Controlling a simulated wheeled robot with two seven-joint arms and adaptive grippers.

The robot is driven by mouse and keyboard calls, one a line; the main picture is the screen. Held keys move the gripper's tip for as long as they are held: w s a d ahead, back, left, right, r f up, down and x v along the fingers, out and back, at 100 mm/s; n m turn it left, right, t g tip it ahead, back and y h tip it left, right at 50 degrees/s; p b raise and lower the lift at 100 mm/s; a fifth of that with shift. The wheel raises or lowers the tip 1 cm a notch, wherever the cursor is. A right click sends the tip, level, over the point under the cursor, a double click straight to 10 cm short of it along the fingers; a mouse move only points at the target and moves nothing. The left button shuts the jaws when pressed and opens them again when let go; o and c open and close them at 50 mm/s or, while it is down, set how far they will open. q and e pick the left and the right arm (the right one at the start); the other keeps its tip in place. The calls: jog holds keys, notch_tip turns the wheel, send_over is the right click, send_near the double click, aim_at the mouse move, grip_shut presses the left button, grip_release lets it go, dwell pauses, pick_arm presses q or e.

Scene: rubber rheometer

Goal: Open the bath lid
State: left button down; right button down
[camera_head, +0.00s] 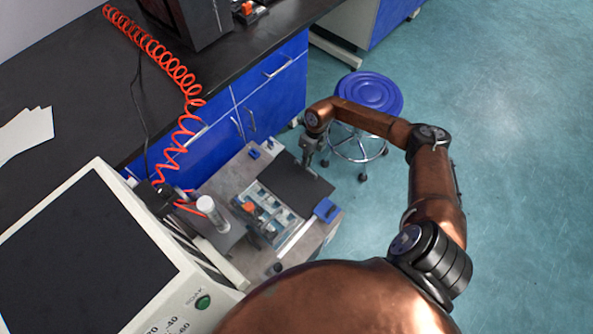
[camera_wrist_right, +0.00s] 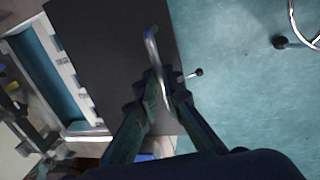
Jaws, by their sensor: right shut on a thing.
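The bath lid (camera_head: 290,188) is a flat dark panel on top of the grey machine, with the open bath (camera_head: 262,200) showing beside it. In the right wrist view the lid (camera_wrist_right: 105,50) has a curved metal handle (camera_wrist_right: 151,42), and the bath's blue-grey interior (camera_wrist_right: 45,65) shows to the left of the lid. My right gripper (camera_head: 307,160) is at the lid's far edge in the head view. In the wrist view its fingers (camera_wrist_right: 158,84) are closed around the handle. My left gripper is not in view.
A white cylinder (camera_head: 211,211) stands on the machine left of the bath, near a coiled orange hose (camera_head: 180,85). A blue stool (camera_head: 370,92) stands behind my right arm. A dark screen (camera_head: 80,245) is at lower left. Open floor (camera_head: 520,150) lies to the right.

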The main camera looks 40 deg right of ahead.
jog(key=shift+d, duration=0.45)
jog(key=c, duration=2)
grip_release()
jog(key=shift+c, duration=0.2)
jog(key=shift+w, duration=0.1)
notch_tip(320, 180, up, 12)
jog(key=d, duration=0.2)
jog(key=shift+w+f, duration=0.15)
jog(key=shift+d, duration=0.1)
